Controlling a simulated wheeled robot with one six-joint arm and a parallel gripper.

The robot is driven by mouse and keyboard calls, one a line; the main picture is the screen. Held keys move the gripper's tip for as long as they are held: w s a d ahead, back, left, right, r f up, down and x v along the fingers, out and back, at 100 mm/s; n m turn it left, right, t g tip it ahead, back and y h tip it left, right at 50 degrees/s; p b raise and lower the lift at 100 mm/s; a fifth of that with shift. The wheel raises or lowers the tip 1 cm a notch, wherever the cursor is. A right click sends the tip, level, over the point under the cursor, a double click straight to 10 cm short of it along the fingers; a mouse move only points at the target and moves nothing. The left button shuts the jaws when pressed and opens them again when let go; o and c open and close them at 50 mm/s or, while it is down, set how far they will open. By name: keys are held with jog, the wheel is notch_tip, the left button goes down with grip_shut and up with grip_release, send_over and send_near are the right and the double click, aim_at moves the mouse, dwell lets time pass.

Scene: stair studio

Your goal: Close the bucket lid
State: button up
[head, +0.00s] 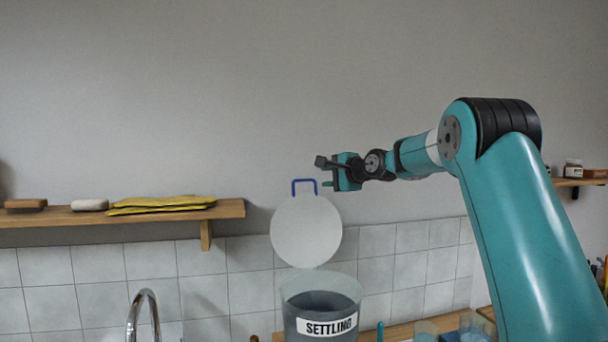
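The bucket (322,310) is grey with a clear rim and a label reading "SETTLING"; it stands at the bottom centre of the head view. Its round white lid (306,231) stands upright above the back of the rim, so the bucket is open. A blue handle (304,186) sticks up from the lid's top edge. My gripper (325,173) is just right of and slightly above the blue handle and appears apart from it, though depth is hard to judge. The fingers show side-on and small, so their opening is unclear.
A wooden shelf (228,209) on the left holds a yellow cloth (165,204), a white soap (90,205) and a brown brush-like block (26,205). A curved faucet (144,303) stands left of the bucket. Cups (472,329) stand at right. The wall space above is clear.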

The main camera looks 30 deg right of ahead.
aim_at(305, 180)
jog(key=p+x, duration=0.5)
jog(key=x, duration=0.5)
jog(key=shift+w+a+r+p, duration=0.15)
jog(key=shift+w+p, duration=0.05)
jog(key=shift+p, duration=0.2)
jog(key=shift+w+f, duration=0.3)
jog(key=shift+w, duration=0.3)
jog(key=shift+c, duration=0.5)
grip_shut()
